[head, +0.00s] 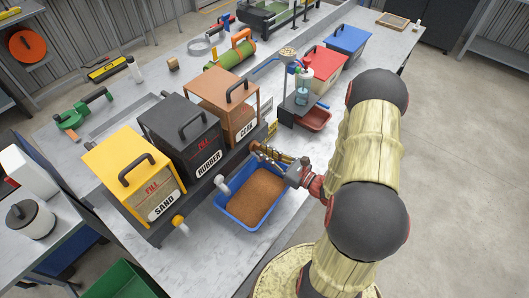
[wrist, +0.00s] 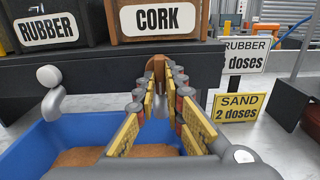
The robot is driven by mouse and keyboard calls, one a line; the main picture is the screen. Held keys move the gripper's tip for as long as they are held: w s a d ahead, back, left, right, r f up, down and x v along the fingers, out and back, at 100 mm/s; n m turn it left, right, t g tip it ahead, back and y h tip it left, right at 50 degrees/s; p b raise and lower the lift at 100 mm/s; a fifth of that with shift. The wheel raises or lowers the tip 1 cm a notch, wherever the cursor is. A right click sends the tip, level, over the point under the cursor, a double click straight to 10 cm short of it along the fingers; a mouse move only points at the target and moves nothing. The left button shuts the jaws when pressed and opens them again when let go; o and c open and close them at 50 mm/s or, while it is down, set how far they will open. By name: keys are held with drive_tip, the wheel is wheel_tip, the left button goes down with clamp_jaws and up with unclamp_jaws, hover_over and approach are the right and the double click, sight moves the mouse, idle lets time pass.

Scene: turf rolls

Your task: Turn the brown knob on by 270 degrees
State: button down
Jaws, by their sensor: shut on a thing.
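The brown knob (wrist: 157,66) sits on the dark front panel below the brown hopper labelled CORK (wrist: 158,20). My gripper (wrist: 160,75) reaches it from the front, and its fingers are closed on the knob's sides. The fingers hide part of the knob. In the head view my gripper (head: 262,150) is at the panel below the CORK hopper (head: 222,92), over the far end of a blue tray (head: 228,212) with brown granules in it.
A black RUBBER hopper (head: 180,125) and a yellow SAND hopper (head: 128,160) stand to the left. A grey knob (wrist: 49,76) sticks out below RUBBER. Signs reading "RUBBER doses" (wrist: 245,55) and "SAND 2 doses" (wrist: 239,106) stand right of my gripper. A red bin (head: 323,62) is behind.

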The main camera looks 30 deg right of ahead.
drive_tip(key=shift+s+f, duration=0.1)
drive_tip(key=shift+f, duration=0.1)
drive_tip(key=c, duration=1.9)
unclamp_jaws()
drive_tip(key=shift+r, duration=0.1)
drive_tip(key=v, duration=1.2)
